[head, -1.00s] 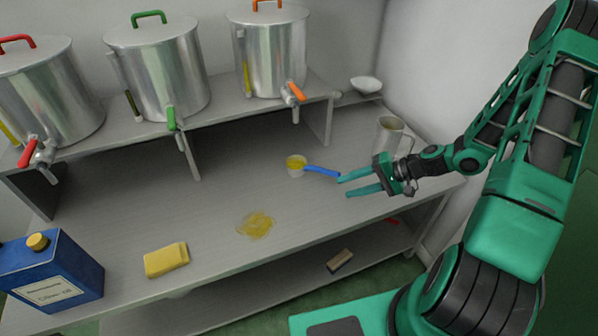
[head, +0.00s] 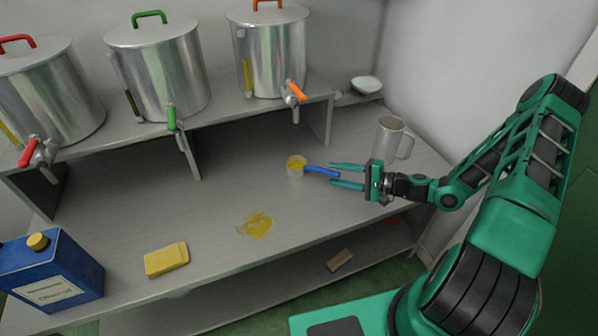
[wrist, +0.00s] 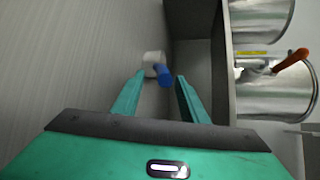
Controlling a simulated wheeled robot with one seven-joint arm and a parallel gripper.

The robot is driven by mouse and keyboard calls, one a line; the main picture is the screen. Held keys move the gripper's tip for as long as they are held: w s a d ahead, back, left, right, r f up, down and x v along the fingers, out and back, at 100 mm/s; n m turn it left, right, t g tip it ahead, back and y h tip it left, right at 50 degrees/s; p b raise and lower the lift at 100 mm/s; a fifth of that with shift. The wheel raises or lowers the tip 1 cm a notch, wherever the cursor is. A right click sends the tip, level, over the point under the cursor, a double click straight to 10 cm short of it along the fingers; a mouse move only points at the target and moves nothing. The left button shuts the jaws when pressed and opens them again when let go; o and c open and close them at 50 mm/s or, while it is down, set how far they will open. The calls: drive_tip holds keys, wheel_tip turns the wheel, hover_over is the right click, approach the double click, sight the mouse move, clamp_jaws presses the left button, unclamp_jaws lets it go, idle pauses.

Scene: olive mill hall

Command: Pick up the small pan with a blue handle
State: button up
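The small pan (head: 296,166) is a little metal cup with yellow oil in it, standing on the grey bench (head: 217,218). Its blue handle (head: 322,171) points right, toward my gripper. My gripper (head: 332,174) is open and empty, with teal fingers at the handle's right end. In the wrist view the pan (wrist: 152,58) lies ahead, and the blue handle (wrist: 164,75) shows between and just beyond the fingertips (wrist: 160,78). I cannot tell whether a finger touches the handle.
Steel tanks (head: 270,55) with taps stand on the raised shelf behind. A white bowl (head: 366,85) sits at the back.

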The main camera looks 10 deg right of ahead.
sight(314, 169)
drive_tip(key=x, duration=0.7)
drive_tip(key=shift+w+a, duration=0.2)
drive_tip(key=shift+r, duration=0.1)
clamp_jaws()
